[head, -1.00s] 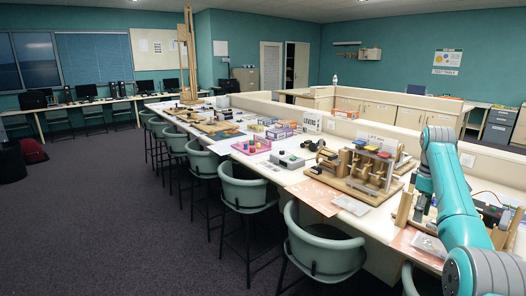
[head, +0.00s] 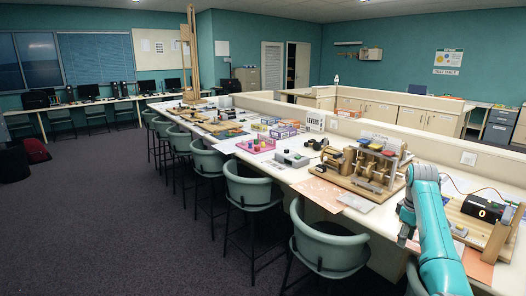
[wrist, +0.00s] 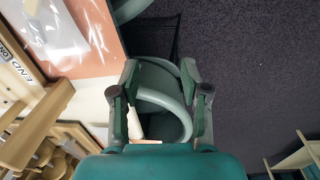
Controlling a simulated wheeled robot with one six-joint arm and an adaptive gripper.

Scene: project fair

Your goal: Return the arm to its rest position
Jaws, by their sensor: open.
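My teal arm (head: 437,235) reaches in from the lower right in the head view, bent at its elbow beside the long table. My gripper (wrist: 163,85) shows in the wrist view with its two dark fingers spread apart and nothing between them. Beyond the fingers is a green chair (wrist: 160,100), seen from above, with dark floor to its right. In the head view, the gripper (head: 405,236) hangs over the table's front edge, small and partly hidden by the arm.
The carpet (head: 110,225) on the left is clear.

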